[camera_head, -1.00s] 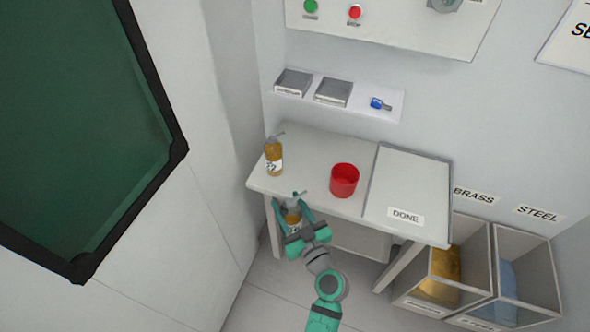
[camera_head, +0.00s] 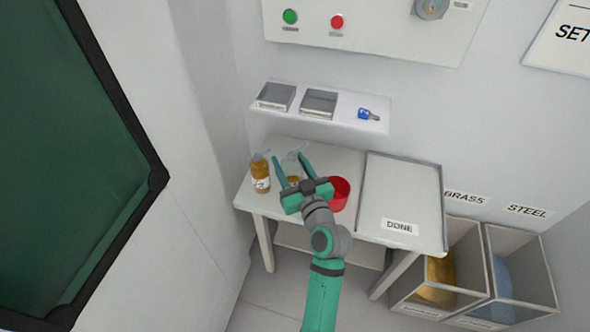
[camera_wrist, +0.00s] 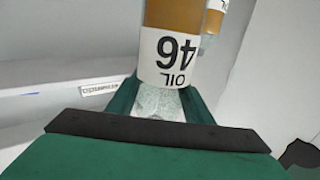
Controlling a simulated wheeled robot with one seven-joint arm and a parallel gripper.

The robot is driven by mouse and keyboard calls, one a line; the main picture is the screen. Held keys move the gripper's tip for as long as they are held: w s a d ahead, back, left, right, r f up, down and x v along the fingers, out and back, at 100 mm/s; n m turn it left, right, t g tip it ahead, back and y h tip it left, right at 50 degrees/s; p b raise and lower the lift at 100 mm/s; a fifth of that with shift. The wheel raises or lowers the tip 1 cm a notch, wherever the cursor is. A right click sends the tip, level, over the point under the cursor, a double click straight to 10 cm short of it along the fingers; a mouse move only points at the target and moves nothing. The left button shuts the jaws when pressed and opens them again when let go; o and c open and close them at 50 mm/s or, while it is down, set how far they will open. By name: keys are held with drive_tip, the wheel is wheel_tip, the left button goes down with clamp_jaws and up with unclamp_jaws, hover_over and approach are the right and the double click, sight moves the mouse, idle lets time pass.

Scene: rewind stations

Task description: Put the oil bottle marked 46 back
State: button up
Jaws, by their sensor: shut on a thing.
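My gripper (camera_head: 292,177) is shut on the oil bottle marked 46 (camera_wrist: 165,60), which has amber oil and a white label. The label reads upside down in the wrist view. In the head view this bottle (camera_head: 292,181) is between the green fingers, over the table's left part, partly hidden by my gripper. I cannot tell whether its base touches the table. Another amber oil bottle (camera_head: 261,174) stands on the table to the left of my gripper, and part of it shows at the top of the wrist view (camera_wrist: 214,16).
A red cup (camera_head: 340,194) stands just right of my gripper, partly hidden by it. A grey tray marked DONE (camera_head: 402,190) covers the right of the table (camera_head: 250,200). A shelf (camera_head: 345,127) behind holds two grey boxes and a blue item. BRASS and STEEL bins (camera_head: 455,265) stand right.

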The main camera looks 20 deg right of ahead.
drive_tip(key=w+d+f, duration=0.2)
drive_tip(key=w+f, duration=0.2)
drive_tip(key=f, duration=0.5)
drive_tip(key=shift+w, duration=0.2)
drive_tip(key=shift+f, duration=0.1)
drive_tip(key=o, duration=1.3)
